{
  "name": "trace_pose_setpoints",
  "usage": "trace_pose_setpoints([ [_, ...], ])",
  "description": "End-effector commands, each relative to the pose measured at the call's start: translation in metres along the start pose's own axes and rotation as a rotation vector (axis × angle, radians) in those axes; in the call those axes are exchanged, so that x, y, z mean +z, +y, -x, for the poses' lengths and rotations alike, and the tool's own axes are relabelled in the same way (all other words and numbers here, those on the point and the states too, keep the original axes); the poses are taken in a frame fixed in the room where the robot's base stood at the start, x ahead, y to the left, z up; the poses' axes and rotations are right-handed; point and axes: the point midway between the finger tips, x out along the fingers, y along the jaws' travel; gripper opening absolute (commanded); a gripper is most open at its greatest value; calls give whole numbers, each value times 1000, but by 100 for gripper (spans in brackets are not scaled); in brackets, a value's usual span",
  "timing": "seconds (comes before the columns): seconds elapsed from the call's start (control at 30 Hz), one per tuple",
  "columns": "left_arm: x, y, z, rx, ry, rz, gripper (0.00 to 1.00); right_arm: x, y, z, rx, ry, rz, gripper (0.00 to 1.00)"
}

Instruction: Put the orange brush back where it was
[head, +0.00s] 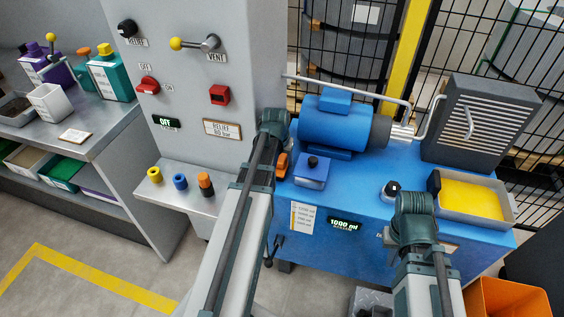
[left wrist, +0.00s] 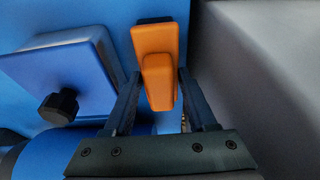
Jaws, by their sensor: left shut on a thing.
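The orange brush (head: 281,164) shows beside my left wrist, over the left part of the blue power unit's top. In the left wrist view the orange brush (left wrist: 157,65) sits between the two fingers of my left gripper (left wrist: 160,98), which is shut on its handle. A dark edge shows at its far end. I cannot tell whether the brush touches the blue surface. In the head view my left gripper (head: 277,147) is mostly hidden by its own wrist. My right gripper (head: 414,218) is over the right front of the blue unit; its fingers are hidden.
A blue box with a black knob (head: 312,170) stands just right of the brush. A blue motor (head: 340,122) and pipes are behind it. The grey control panel (head: 190,90) rises at left. A tray with a yellow pad (head: 512,212) is at right.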

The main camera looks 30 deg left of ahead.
Motion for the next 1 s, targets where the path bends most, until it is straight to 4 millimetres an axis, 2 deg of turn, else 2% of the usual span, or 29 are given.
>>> trace_pose_setpoints([
  [0.13,1,0,-2,0,0,0,12,0,0,-2,0,0,0,0],
  [0.17,1,0,-2,0,0,0,59,0,0,-3,0,0,0,0],
  [0.3,0,0,-2,0,0,0,84,0,0,-2,0,0,0,0],
  [0.33,0,0,-2,0,0,0,87,0,0,-2,0,0,0,0],
  [0.73,0,0,2,0,0,0,87,0,0,2,0,0,0,0],
  [1.0,-1,0,25,0,0,0,87,1,2,24,0,0,0,0],
])
